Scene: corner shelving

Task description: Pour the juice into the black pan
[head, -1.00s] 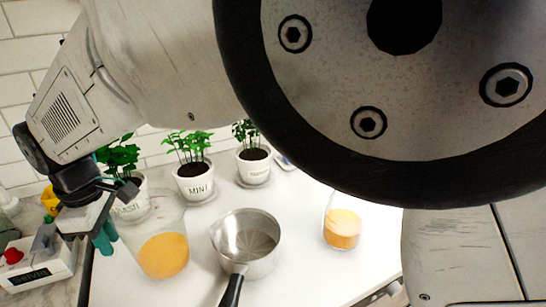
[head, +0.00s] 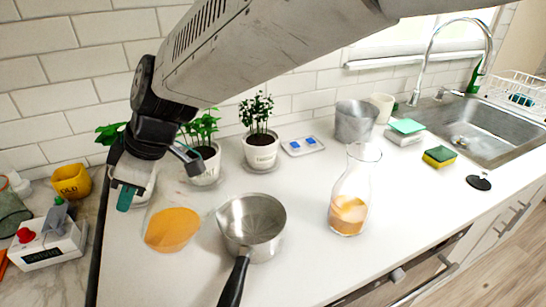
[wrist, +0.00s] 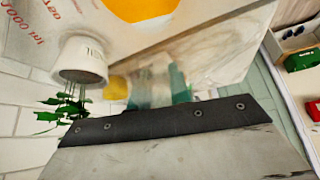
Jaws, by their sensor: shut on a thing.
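A clear beaker (head: 172,229) with orange juice in its lower part stands or hangs left of the pan in the head view. I cannot tell whether its base touches the counter. My gripper (head: 127,196), with teal fingertips, is shut on the beaker at its upper left. A silver saucepan (head: 255,218) with a black handle sits just right of the beaker and looks empty. No all-black pan shows.
A glass carafe (head: 348,205) with orange liquid stands right of the saucepan. Potted herbs (head: 261,150) line the wall behind. A grey pot (head: 355,121), sponge (head: 440,156) and sink (head: 470,135) are at right. A red-buttoned device (head: 48,242) is at left.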

